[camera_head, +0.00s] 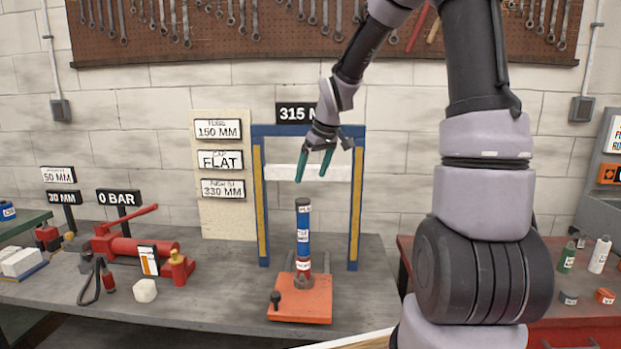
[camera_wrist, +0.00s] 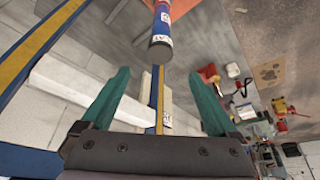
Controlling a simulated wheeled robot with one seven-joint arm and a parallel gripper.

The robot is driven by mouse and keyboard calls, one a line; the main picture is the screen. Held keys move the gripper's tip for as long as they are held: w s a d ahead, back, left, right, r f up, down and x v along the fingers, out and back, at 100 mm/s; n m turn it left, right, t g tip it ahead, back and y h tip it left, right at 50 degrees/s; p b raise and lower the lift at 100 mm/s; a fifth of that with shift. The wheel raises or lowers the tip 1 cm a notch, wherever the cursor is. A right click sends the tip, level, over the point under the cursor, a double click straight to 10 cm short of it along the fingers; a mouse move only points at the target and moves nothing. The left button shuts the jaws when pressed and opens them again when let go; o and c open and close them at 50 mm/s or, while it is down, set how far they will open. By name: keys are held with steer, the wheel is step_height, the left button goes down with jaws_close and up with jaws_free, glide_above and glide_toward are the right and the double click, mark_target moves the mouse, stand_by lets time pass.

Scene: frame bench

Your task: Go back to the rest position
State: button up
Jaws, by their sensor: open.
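My gripper (camera_head: 315,165) hangs in front of the blue press frame (camera_head: 355,200), its two green fingers spread apart with nothing between them. Below it, a stacked column (camera_head: 303,235) with blue, red and dark parts stands upright on an orange base (camera_head: 303,298) on the bench. A gap separates the fingertips from the column's top. In the wrist view, my open fingers (camera_wrist: 160,95) frame empty space. The column's dark end (camera_wrist: 161,48) shows beyond them at the top, apart from both fingers.
A white crossbar (camera_head: 335,172) spans the frame behind my gripper. A red hand pump (camera_head: 130,240) with a lever, a white block (camera_head: 145,290) and label signs stand on the left. Small bottles (camera_head: 599,255) stand on a red cabinet at right. Bare bench (camera_head: 220,285) lies left of the orange base.

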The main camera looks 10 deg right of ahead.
steer(key=s+d+r+m+t, duration=0.1)
steer(key=s+r+m, duration=0.3)
steer(key=s, duration=0.9)
steer(key=s+d+r+m+t, duration=0.2)
steer(key=s+r+m, duration=0.3)
steer(key=s+r, duration=0.6)
steer(key=shift+s+d, duration=0.45)
steer(key=shift+s, duration=0.65)
